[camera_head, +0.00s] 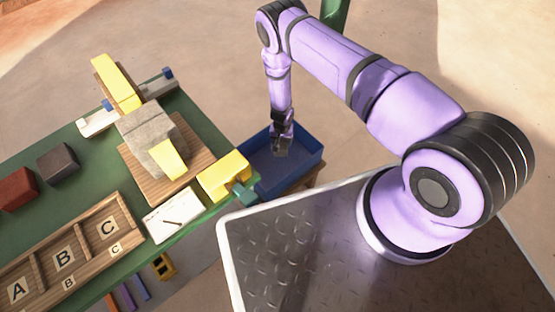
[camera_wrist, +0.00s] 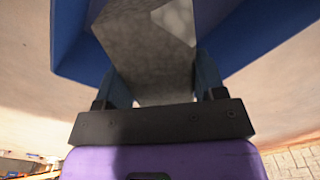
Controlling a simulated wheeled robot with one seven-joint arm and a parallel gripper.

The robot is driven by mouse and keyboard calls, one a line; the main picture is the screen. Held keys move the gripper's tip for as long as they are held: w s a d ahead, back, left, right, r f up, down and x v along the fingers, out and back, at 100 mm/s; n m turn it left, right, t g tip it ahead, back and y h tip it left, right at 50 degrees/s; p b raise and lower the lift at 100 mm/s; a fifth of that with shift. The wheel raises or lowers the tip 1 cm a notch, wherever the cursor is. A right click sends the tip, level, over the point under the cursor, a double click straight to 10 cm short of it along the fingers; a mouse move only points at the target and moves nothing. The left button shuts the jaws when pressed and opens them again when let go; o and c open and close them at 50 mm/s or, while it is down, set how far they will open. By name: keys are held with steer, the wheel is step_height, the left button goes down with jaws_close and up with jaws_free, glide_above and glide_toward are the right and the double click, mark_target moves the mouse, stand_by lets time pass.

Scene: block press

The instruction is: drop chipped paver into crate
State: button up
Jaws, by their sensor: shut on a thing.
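The chipped paver (camera_wrist: 145,60) is a grey speckled block with a paler patch on one end. My gripper (camera_head: 282,140) is shut on it, with one dark finger on each side in the wrist view. In the head view the paver (camera_head: 280,151) is small and dark, and its lower part is hard to make out. The crate (camera_head: 297,174) is a blue open box beside the green table. My gripper points down over its opening. The crate's blue walls (camera_wrist: 255,35) also show around the paver in the wrist view. I cannot tell whether the paver touches the crate.
On the green table (camera_head: 88,150) stand a grey block (camera_head: 143,127) with yellow press parts, a red block (camera_head: 17,187) and a dark block (camera_head: 58,163). A wooden tray (camera_head: 135,228) lettered A, B, C and a white card (camera_head: 172,214) lie near its front edge.

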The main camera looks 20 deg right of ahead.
steer(key=shift+f, duration=2.35)
steer(key=o, duration=1.6)
steer(key=shift+c, duration=0.2)
step_height(320, 180, up, 11)
steer(key=shift+f, duration=0.1)
